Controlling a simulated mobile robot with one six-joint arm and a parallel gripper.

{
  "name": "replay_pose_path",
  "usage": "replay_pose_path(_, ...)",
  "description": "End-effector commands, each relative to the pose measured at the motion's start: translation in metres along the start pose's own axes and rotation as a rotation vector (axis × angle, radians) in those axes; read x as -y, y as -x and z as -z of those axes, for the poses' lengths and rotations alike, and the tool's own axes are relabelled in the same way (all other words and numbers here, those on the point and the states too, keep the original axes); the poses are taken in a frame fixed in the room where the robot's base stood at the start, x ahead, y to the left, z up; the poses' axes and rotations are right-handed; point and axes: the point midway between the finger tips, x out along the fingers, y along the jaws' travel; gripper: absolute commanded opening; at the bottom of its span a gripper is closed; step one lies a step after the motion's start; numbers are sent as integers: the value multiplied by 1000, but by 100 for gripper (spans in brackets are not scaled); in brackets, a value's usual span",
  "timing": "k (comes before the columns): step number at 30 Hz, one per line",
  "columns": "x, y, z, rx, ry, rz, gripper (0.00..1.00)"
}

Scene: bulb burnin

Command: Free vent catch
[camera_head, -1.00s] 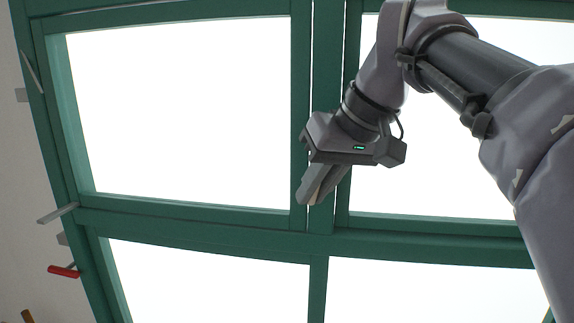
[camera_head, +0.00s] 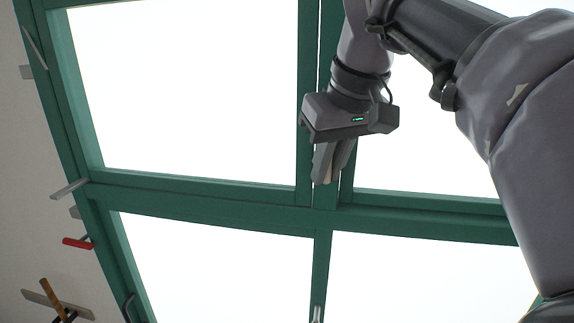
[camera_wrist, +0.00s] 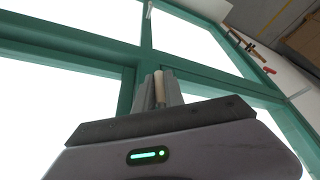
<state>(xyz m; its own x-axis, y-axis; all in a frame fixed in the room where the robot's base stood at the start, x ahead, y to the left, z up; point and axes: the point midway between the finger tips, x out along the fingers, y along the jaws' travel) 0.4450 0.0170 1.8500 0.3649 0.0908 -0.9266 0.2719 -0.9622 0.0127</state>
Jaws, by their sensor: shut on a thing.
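My gripper (camera_head: 324,176) is in front of the green upright between the upper window panes, just above the crossbar. In the wrist view my gripper's two grey fingers (camera_wrist: 160,95) are shut on a pale, rod-like handle (camera_wrist: 159,88), which looks like the vent catch. The fingers hide most of it, and the head view does not show it. The green window frame (camera_head: 240,193) surrounds bright white panes. I cannot tell whether the vent is latched or loose.
A small pale handle (camera_head: 317,314) sits on the lower upright. On the wall at left are a grey bracket (camera_head: 70,188), a red-handled tool (camera_head: 77,243) and a brown-handled tool (camera_head: 52,297). A brown box (camera_wrist: 304,40) shows at upper right in the wrist view.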

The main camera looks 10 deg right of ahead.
Motion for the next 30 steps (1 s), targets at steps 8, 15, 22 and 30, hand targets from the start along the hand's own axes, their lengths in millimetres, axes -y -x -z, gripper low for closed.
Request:
replay_pose_path(8,0,0,0,0,1,-1,35)
replay_pose_path(15,-1,5,0,-1,0,-1,35)
replay_pose_path(22,-1,53,1,-4,-2,-3,35)
replay_pose_path(30,-2,107,0,6,3,-6,35)
